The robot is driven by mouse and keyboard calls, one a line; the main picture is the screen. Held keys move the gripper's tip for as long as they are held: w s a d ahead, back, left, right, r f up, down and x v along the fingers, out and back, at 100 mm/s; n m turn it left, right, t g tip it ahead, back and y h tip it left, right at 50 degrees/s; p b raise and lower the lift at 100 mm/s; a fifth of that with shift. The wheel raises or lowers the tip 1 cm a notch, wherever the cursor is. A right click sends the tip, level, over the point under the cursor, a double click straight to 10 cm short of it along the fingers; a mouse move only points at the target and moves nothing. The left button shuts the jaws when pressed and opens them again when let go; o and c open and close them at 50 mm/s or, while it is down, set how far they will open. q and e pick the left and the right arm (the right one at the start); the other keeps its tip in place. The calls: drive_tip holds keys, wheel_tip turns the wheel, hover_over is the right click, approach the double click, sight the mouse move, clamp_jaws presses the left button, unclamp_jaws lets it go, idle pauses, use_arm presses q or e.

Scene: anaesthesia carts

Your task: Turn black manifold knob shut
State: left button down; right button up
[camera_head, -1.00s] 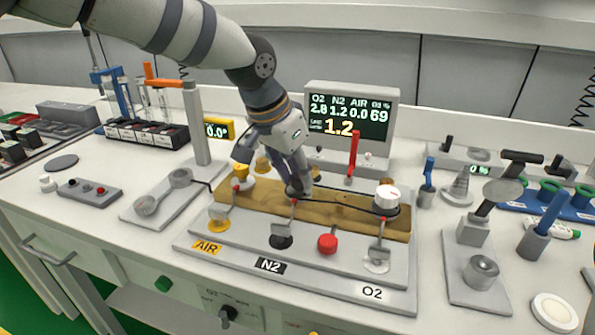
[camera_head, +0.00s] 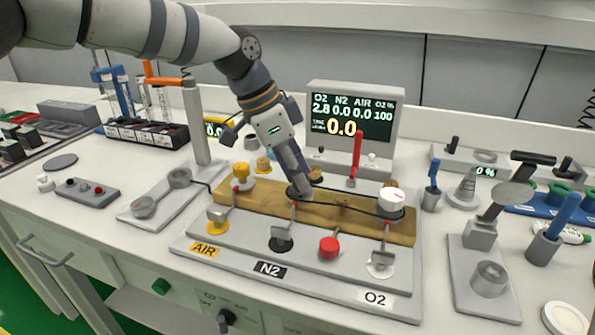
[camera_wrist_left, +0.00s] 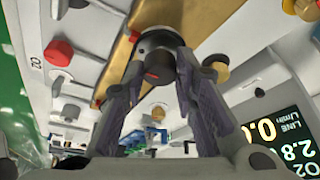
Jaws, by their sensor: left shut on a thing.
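The brass manifold block (camera_head: 345,218) lies on the grey stepped base behind the AIR, N2 and O2 labels. My left gripper (camera_head: 301,188) reaches down to its middle, in line with the N2 label (camera_head: 270,270). In the left wrist view the black knob (camera_wrist_left: 156,55) sits between the fingertips, with a small red mark on it. The left gripper (camera_wrist_left: 160,75) is shut on this knob. In the head view the fingers mostly hide it. The display (camera_head: 350,113) reads O2 2.8, N2 0.0, AIR 0.0 and O2% 100, with a large 0.0. My right gripper is out of view.
A yellow knob (camera_head: 241,172) stands left on the block and a white knob (camera_head: 391,201) stands right. A red knob (camera_head: 329,247) is on the lower step. A red upright lever (camera_head: 356,158) rises behind. A grey post (camera_head: 196,125) stands to the left.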

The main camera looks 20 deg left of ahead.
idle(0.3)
use_arm(q)
drive_tip(key=c, duration=1.3)
unclamp_jaws()
drive_tip(key=v, duration=1.2)
